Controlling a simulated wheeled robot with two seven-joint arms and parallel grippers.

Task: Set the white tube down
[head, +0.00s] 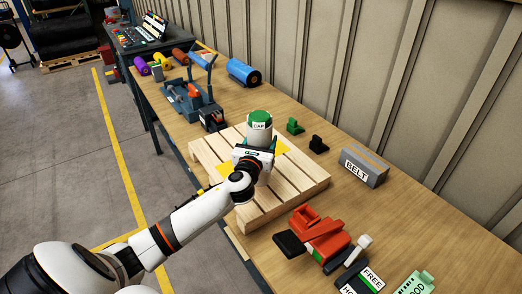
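The white tube (264,171) with a green top (260,116) and a CAP label is upright over the wooden pallet (295,190) on the bench. My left gripper (255,153) is at the tube's middle, in front of it, and looks shut on it. The fingertips are largely hidden. I cannot tell whether the tube's base touches the pallet. Parts of a yellow patch (281,147) show on the pallet beside the tube. My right gripper is not in view.
A grey BELT box (364,167) and small green (295,126) and black (318,144) blocks lie right of the pallet. A red tool (318,232) lies in front. A blue tool tray (190,101) and colored rolls (243,72) are farther back. A wall borders the bench.

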